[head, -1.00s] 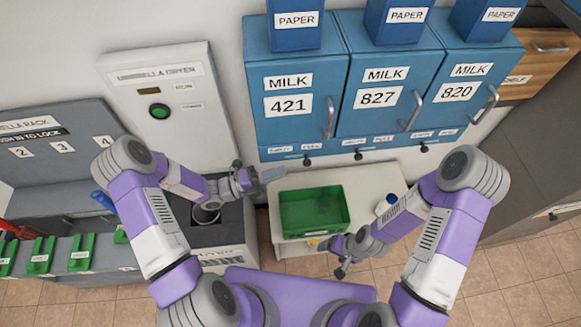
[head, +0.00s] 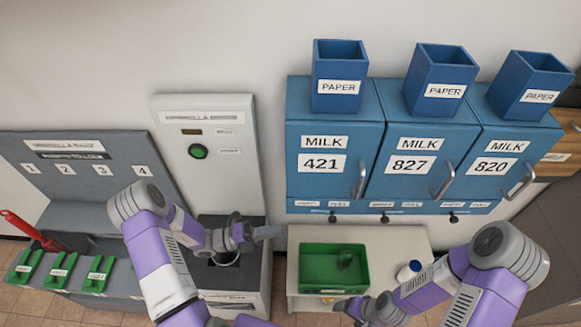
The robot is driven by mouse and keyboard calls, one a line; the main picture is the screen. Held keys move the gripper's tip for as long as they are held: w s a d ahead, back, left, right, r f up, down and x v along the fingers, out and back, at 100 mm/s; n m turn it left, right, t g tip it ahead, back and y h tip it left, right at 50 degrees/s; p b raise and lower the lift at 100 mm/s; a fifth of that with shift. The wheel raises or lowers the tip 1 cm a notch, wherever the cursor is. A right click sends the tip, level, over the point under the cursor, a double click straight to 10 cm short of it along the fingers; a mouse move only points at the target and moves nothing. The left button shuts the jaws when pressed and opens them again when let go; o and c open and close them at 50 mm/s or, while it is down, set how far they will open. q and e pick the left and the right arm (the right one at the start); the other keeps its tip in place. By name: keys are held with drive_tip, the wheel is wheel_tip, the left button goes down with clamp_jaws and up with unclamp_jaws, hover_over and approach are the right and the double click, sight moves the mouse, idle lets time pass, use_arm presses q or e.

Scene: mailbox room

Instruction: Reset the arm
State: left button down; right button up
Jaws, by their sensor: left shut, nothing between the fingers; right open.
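My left gripper (head: 266,232) is shut and empty. It hangs in front of the umbrella dryer (head: 205,165), over the dark opening at its base, and points right toward the low white table (head: 408,240). My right gripper (head: 345,305) is at the lower middle, by the front edge of the green tray (head: 308,280) on that table. It is open, with nothing seen between its fingers. Both arms are bent, with their elbows out to the sides.
Blue milk boxes numbered 421 (head: 328,180), 827 and 820 hang on the wall, with paper bins (head: 340,80) on top. A white bottle with a blue cap (head: 408,272) stands right of the tray. The umbrella rack (head: 85,170) with a red umbrella (head: 25,228) is at left.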

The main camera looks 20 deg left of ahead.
use_arm(q)
drive_tip(key=shift+d, duration=0.1)
drive_tip(key=s+d+f+n+g+y, duration=0.3)
drive_tip(key=s+f+n+y, duration=0.3)
drive_tip(key=n, duration=1.1)
drive_tip(key=s+d+f+n+g+y, duration=0.4)
drive_tip(key=f+n, duration=0.5)
drive_tip(key=n, duration=0.8)
drive_tip(key=shift+s+d+f+g+y, duration=0.25)
drive_tip(key=shift+s+d+y, duration=0.5)
drive_tip(key=shift+s+y, duration=0.85)
drive_tip(key=shift+w+y, duration=0.3)
drive_tip(key=shift+w, duration=0.05)
